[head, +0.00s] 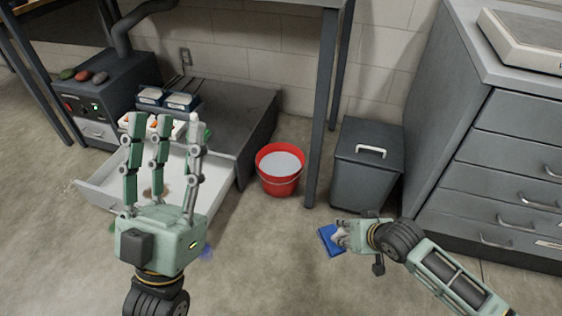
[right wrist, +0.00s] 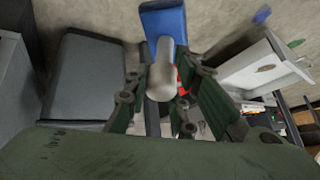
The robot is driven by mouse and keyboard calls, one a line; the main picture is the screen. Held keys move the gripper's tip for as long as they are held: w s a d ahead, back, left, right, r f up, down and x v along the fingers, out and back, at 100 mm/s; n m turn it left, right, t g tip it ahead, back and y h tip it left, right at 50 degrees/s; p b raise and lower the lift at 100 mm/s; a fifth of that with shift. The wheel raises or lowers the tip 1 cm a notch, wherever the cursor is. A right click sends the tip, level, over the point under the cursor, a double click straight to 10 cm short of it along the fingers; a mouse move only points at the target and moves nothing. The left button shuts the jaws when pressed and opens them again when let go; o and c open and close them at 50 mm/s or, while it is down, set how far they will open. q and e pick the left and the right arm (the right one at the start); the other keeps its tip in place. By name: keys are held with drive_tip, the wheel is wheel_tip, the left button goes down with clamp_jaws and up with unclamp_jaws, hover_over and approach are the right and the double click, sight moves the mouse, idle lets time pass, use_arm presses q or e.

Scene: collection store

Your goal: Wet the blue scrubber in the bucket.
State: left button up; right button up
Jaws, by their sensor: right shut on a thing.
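The red bucket (head: 280,186) stands on the floor below the table, with a pale surface of liquid inside. The blue scrubber (head: 328,240) is in front of the bucket and to its right. My right gripper (head: 342,236) is shut on it. In the right wrist view, a pale rounded handle lies between the fingers, with the scrubber's blue block (right wrist: 165,22) beyond it. A bit of the red bucket (right wrist: 184,82) shows behind the fingers. My left gripper (head: 165,124) is open and empty, fingers pointing up, in front of the open drawer.
A dark grey lidded bin (head: 366,175) stands right of the bucket, with a table leg (head: 322,110) between them. A grey drawer cabinet (head: 500,150) is at the right. An open white drawer (head: 105,192) juts out at the left. The floor before the bucket is clear.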

drive_tip(key=shift+r+p, duration=0.7)
drive_tip(key=shift+p, duration=0.1)
use_arm(q)
drive_tip(key=w+f+g+y, duration=0.2)
drive_tip(key=w+f+g, duration=0.4)
drive_tip(key=f, duration=0.3)
drive_tip(key=shift+w+d+y+p, duration=0.25)
drive_tip(key=shift+w+y+p, duration=0.05)
use_arm(e)
drive_tip(key=shift+r, duration=0.2)
use_arm(q)
drive_tip(key=shift+f, duration=0.1)
